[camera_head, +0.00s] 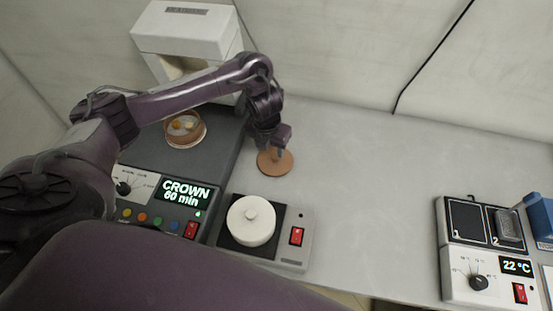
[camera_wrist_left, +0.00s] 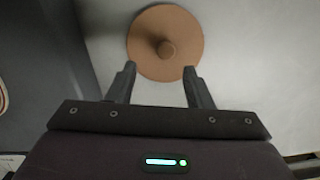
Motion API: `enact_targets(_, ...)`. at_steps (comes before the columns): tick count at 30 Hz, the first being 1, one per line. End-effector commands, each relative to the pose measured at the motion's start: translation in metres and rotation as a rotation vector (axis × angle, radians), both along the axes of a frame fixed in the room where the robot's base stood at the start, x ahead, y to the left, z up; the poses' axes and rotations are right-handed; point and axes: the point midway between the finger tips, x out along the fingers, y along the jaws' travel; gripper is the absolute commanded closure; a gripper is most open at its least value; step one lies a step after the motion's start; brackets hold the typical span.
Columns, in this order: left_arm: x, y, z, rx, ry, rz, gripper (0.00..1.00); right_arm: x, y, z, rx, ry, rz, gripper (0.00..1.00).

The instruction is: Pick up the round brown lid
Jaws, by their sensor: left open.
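The round brown lid (camera_head: 276,163) lies flat on the grey counter, right of the dark machine, in the head view. In the left wrist view the lid (camera_wrist_left: 165,42) shows as a brown disc with a small round knob at its middle. My left gripper (camera_head: 276,152) is over the lid in the head view and hides part of it. In the left wrist view my left gripper (camera_wrist_left: 158,78) is open and empty, with its two fingertips at the lid's near edge on either side of the knob's line. My right gripper is not in view.
The dark machine with a "CROWN 60 min" display (camera_head: 187,193) stands left, bearing a round brown dish (camera_head: 185,129) with small pieces inside. A white round lidded pot (camera_head: 251,221) sits nearer. A 22 °C device (camera_head: 476,281) stands far right. The middle counter (camera_head: 370,190) is clear.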

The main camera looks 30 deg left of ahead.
Motion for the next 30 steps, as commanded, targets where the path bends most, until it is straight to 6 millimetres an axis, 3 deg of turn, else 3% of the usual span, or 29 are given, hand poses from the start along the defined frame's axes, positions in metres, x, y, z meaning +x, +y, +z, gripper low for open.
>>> enact_targets(5, 0.007, -0.006, -0.021, -0.001, 0.003, 0.003, 0.54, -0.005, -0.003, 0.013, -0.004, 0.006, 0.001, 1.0)
enact_targets(9, 0.01, -0.007, -0.041, 0.0, 0.002, 0.001, 0.54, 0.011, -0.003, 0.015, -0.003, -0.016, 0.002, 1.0)
enact_targets(13, 0.012, -0.006, -0.047, 0.0, -0.001, 0.0, 0.54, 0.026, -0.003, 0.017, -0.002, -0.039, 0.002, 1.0)
enact_targets(18, 0.012, -0.006, -0.047, 0.0, -0.001, 0.0, 0.54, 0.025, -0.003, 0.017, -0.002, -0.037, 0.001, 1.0)
enact_targets(29, 0.012, -0.006, -0.047, 0.0, -0.001, 0.0, 0.99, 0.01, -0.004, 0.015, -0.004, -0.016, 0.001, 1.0)
enact_targets(30, 0.012, -0.006, -0.047, 0.0, -0.002, 0.0, 1.0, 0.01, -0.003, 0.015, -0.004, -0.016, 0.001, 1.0)
